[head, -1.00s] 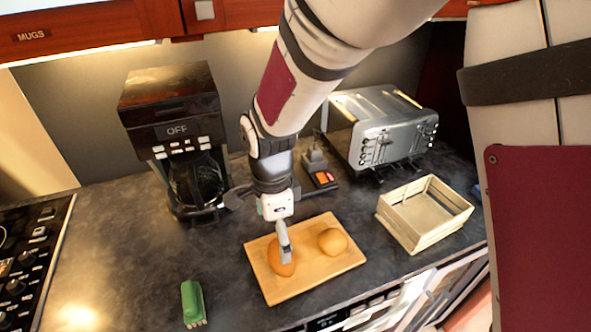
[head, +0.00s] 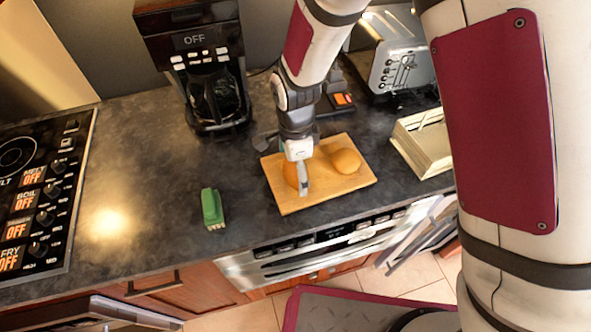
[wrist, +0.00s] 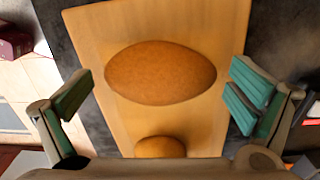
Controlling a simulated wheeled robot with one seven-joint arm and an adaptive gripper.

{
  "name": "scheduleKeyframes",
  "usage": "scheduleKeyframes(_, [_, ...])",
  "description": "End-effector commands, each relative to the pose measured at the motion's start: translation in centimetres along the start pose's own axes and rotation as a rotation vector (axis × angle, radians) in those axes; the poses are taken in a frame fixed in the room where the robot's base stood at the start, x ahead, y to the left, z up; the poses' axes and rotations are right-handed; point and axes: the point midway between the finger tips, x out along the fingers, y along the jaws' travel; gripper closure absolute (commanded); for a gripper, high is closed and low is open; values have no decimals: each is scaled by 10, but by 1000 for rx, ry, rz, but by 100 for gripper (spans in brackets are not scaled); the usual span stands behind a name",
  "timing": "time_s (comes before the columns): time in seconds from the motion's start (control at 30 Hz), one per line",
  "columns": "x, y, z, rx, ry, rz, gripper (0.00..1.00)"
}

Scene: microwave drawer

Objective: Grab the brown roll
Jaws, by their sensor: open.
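Two rolls lie on a wooden cutting board (head: 325,193) on the dark counter. The darker brown roll (head: 291,173) is on the left, partly hidden behind my gripper (head: 303,187). A lighter roll (head: 346,161) is on the right. In the wrist view the brown roll (wrist: 160,72) lies crosswise on the board, ahead of and between the two spread green-padded fingers of my gripper (wrist: 160,97). There are gaps on both sides of it. The other roll (wrist: 160,147) shows at the bottom, partly cut off by the gripper body. My gripper is open and empty.
A green object (head: 212,208) stands on the counter left of the board. A wooden crate (head: 425,145) is to the right. A coffee maker (head: 205,70) and a toaster (head: 393,55) stand behind.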

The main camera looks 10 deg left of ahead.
Motion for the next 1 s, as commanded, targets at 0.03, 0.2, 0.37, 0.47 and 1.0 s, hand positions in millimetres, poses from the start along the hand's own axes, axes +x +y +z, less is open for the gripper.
scheduleKeyframes(0.03, [0,0,0,0,0,0,0])
scheduleKeyframes(0.2, [0,0,0,0,0,0,36])
scheduleKeyframes(0.37, [0,0,0,0,0,0,43])
scheduleKeyframes(0.47, [0,0,0,0,0,1,43])
scheduleKeyframes(1.0, [-38,-1,0,0,-1,-4,43])
